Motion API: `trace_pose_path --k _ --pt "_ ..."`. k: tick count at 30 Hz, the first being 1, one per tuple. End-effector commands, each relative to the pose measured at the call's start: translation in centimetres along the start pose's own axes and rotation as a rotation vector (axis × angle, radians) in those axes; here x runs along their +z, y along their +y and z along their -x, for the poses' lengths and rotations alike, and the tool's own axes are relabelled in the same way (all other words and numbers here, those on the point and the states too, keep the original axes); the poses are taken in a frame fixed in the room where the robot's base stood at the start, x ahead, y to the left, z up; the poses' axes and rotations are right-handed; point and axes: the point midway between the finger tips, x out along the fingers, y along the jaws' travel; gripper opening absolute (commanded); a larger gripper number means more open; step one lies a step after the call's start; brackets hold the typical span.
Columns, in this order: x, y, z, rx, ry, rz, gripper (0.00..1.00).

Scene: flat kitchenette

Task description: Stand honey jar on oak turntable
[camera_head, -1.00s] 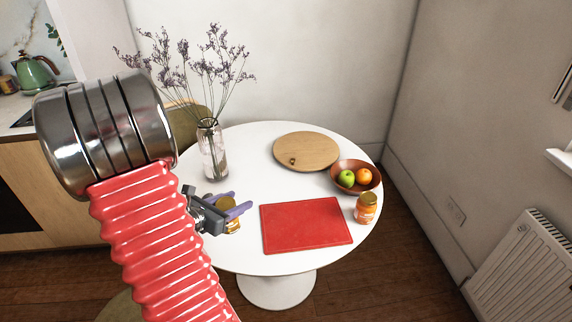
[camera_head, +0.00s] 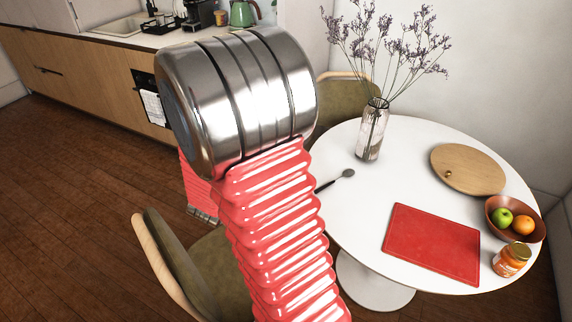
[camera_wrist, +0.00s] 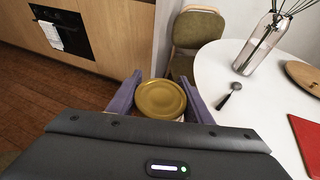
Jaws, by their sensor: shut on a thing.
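My gripper (camera_wrist: 162,78) shows in the wrist view with its two purple fingers shut on the honey jar (camera_wrist: 160,99). Only the jar's round gold lid shows clearly; its body is mostly hidden below. In the head view my arm hides the gripper and the held jar. The held jar is left of the table, well apart from the turntable.
The white round table (camera_head: 345,215) bears a vase of dried flowers (camera_head: 371,135), a spoon (camera_head: 347,173), a red board (camera_head: 432,243), a fruit bowl (camera_head: 531,234) and another orange jar (camera_head: 511,260). A green chair (camera_head: 210,265) stands at the front left. The turntable's top is otherwise clear.

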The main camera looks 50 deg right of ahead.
Motion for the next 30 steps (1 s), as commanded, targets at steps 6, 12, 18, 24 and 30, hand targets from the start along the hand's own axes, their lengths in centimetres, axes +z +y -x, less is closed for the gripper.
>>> trace_pose_path --k 6,12,18,24,30 --pt "-1.4 8.2 4.5 0.21 0.004 0.089 0.0" --pt "-3.1 14.6 9.6 0.395 0.009 0.172 0.0" --pt "-5.2 19.8 15.4 0.573 0.013 0.256 0.0" --pt "-6.7 22.6 19.3 0.683 0.015 0.311 0.0" --pt "-7.0 23.1 20.1 0.705 0.015 0.322 0.0"
